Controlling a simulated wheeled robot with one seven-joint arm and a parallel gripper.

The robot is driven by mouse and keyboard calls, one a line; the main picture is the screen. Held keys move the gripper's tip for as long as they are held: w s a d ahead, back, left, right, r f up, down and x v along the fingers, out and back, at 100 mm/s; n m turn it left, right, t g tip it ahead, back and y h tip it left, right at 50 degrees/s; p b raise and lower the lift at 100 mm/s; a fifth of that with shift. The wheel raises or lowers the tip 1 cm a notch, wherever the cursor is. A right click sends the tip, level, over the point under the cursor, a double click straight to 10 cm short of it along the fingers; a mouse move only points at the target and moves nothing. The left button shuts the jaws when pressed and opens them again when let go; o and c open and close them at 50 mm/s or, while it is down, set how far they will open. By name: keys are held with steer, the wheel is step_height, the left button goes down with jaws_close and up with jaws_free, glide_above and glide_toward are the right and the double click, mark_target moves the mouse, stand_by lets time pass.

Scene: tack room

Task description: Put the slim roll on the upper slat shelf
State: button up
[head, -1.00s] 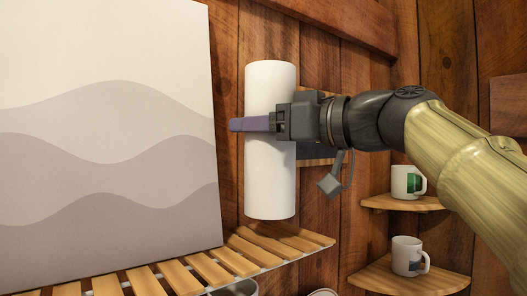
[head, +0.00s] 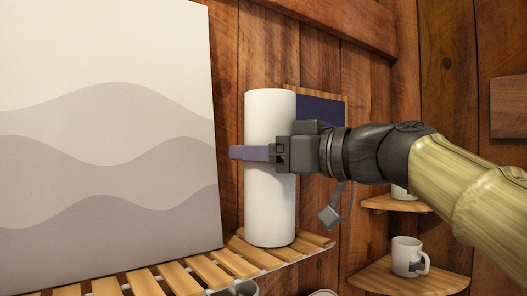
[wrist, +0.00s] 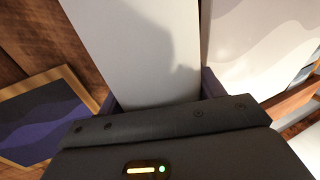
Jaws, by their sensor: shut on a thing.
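The slim roll (head: 270,205) is a tall white cylinder, upright in the head view. My gripper (head: 262,153) is shut on it around its middle, reaching in from the right. The roll's lower end is at the right end of the upper slat shelf (head: 207,268), over its slats; it looks to touch them, though a tiny gap cannot be ruled out. In the wrist view the white roll (wrist: 140,50) fills the space between the fingers.
A large wavy-patterned panel (head: 105,150) stands on the shelf just left of the roll. A framed dark picture (head: 322,112) hangs behind my gripper. Corner shelves at the right hold a mug (head: 406,256) and another mug partly hidden by my arm.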

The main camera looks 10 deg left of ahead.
steer(key=shift+f, duration=0.1)
steer(key=o, duration=1)
steer(key=shift+d, duration=0.15)
steer(key=shift+b+v, duration=2.2)
steer(key=shift+v, duration=3.75)
steer(key=shift+s, duration=0.1)
